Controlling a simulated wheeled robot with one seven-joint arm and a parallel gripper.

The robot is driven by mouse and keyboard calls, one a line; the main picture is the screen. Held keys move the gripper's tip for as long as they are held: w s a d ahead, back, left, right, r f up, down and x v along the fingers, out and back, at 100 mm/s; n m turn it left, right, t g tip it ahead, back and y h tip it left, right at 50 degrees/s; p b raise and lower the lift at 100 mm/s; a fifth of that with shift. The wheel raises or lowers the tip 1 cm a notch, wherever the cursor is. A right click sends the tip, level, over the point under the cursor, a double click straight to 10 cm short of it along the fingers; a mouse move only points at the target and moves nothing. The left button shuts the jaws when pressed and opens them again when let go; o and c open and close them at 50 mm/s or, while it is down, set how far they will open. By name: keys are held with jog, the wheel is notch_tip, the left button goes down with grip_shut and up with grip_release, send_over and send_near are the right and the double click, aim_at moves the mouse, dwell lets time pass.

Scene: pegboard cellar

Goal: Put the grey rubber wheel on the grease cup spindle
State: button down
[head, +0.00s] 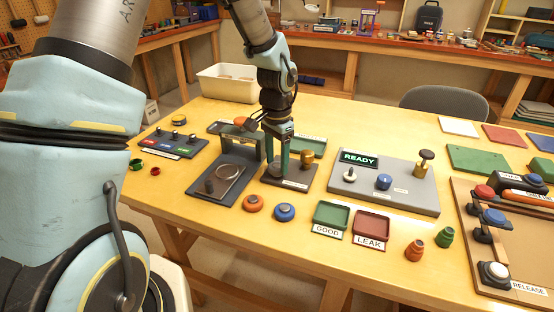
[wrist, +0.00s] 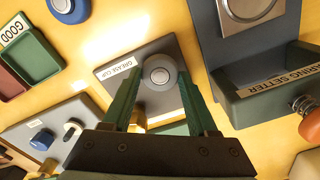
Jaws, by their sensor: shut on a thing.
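The grey rubber wheel (wrist: 158,73), with a pale round centre, sits between the green fingertips of my gripper (wrist: 160,78) in the wrist view. My gripper (head: 278,162) is shut on it, above the grease cup plate (head: 298,184), which also shows with its label in the wrist view (wrist: 112,76). The wheel is low over the plate; I cannot tell whether it touches it. The spindle is not visible, so I cannot tell whether the wheel is around it. A brass cup (head: 307,158) stands at the plate's back right.
The bearing setter (head: 236,140) stands close on the left. An orange wheel (head: 253,203) and a blue wheel (head: 284,212) lie in front. The grey READY panel (head: 400,199) is to the right, with the green GOOD tray (head: 332,213) and red LEAK tray (head: 372,224) before it.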

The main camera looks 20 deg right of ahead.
jog(key=shift+f, duration=0.2)
dwell(0.4)
jog(key=shift+c, duration=0.3)
grip_release()
jog(key=shift+o, duration=0.3)
jog(key=shift+r, duration=0.1)
jog(key=shift+r+p, duration=2.75)
jog(key=shift+r, duration=0.6)
jog(key=shift+f, duration=0.1)
